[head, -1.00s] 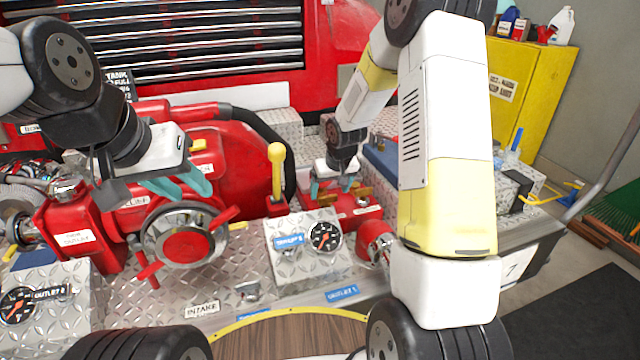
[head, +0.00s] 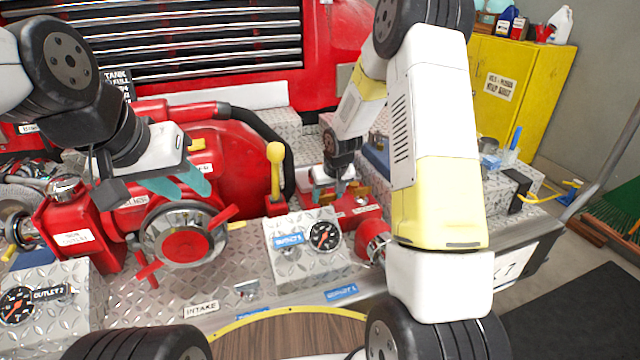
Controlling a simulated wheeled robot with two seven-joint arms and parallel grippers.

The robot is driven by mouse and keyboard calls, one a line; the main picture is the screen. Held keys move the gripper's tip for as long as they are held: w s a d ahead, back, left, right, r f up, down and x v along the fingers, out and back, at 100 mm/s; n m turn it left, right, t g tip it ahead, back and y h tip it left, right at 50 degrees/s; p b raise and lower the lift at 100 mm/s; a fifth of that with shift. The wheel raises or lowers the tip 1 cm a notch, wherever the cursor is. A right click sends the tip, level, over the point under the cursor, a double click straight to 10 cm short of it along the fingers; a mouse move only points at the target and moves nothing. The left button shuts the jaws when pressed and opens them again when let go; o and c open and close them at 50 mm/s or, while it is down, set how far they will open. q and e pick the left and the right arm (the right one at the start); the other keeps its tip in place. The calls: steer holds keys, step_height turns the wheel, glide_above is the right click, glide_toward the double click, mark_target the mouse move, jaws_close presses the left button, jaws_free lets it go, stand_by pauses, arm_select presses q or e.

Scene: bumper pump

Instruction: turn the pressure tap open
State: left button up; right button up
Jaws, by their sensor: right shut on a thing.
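A small brass tap (head: 359,187) sits on the red outlet body (head: 352,209) right of the yellow-knobbed lever. My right gripper (head: 329,197) points down at the left part of this brass fitting and is shut on it. The fingers and wrist partly hide the tap, so how far its handle is turned cannot be seen. My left gripper (head: 194,190) has teal fingers spread apart and is empty. It hovers above the large round intake valve (head: 187,244) with red spokes.
A yellow-knobbed lever (head: 276,165) stands between the grippers. A gauge box (head: 306,262) stands in front of the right gripper, and a red capped outlet (head: 372,243) to its right. A black hose (head: 265,130) curves behind the lever.

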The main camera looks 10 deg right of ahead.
steer(key=shift+d, duration=0.1)
steer(key=n+y, duration=0.1)
steer(key=n, duration=0.2)
steer(key=shift+d+n+g, duration=0.15)
steer(key=shift+n+g, duration=0.15)
steer(key=n+y, duration=0.1)
steer(key=n, duration=0.1)
steer(key=n+g+y, duration=0.1)
steer(key=n, duration=0.2)
steer(key=shift+w, duration=0.1)
steer(key=shift+n+g, duration=0.3)
steer(key=o, duration=1.4)
steer(key=shift+c, duration=0.2)
